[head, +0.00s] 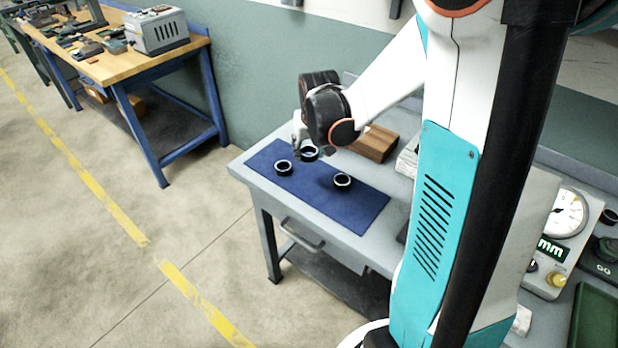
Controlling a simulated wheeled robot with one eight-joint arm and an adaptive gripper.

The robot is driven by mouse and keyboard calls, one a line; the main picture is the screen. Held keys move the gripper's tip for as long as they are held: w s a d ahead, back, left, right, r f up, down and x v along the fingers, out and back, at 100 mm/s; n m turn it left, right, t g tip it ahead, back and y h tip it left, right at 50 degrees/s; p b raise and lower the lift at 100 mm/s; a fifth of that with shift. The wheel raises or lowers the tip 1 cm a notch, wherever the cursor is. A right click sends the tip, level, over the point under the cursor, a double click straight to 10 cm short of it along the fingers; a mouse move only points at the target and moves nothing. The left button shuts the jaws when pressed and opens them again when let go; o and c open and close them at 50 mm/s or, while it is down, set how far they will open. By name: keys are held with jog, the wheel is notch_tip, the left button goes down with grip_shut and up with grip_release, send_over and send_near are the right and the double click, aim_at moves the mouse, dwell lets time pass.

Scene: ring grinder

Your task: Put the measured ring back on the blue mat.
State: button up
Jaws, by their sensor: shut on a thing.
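The blue mat (358,208) lies on the grey table. Three dark rings with bright rims show at it. One ring (283,168) sits near the mat's left end, and another ring (342,181) sits near its middle. My gripper (304,150) is over the mat's back left part, pointing down, and is shut on the third ring (310,155). This ring is at or just above the mat; I cannot tell whether it touches. The gripper partly hides it.
A brown wooden block (374,143) stands behind the mat. A gauge with a dial (568,212) and a green tray (597,318) are at the right, past my arm. A wooden workbench (120,62) stands at the back left. The mat's right end is clear.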

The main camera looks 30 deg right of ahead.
notch_tip(320, 180, down, 10)
jog(key=b, duration=0.2)
jog(key=shift+r+b, duration=0.2)
jog(key=shift+b, duration=0.15)
jog(key=shift+f, duration=0.15)
jog(key=o, duration=1.2)
jog(key=p+v, duration=0.4)
jog(key=v, duration=0.8)
jog(key=shift+a, duration=0.1)
